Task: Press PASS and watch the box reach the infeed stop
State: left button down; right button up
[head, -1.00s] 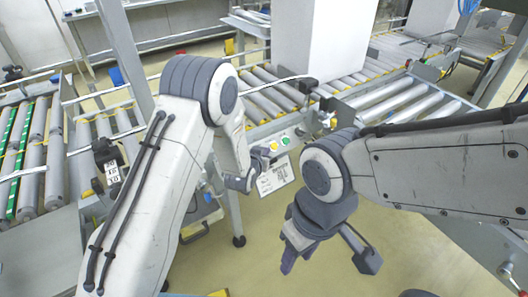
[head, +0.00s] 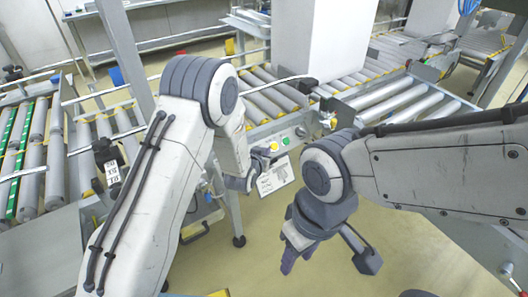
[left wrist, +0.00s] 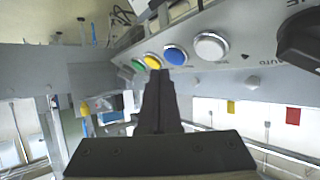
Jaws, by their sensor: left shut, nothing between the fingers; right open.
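In the head view, my left gripper (head: 254,172) is shut and empty, close to the left end of a button panel on the conveyor side. No PASS label is readable. My right gripper (head: 325,258) is open and empty over the floor.
A black rotary knob (left wrist: 302,40) marked AUTO sits right of the buttons. A printed sheet (head: 275,177) hangs below the panel. Roller conveyors (head: 395,105) run behind and right, with more rollers (head: 38,150) at left. Floor between my arms is open.

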pick_arm(q)
jog(key=shift+f, duration=0.1)
dwell(0.5)
jog(key=shift+w+a+f+b, duration=0.2)
jog(key=shift+w+f+b, duration=0.1)
jog(key=shift+b, duration=0.1)
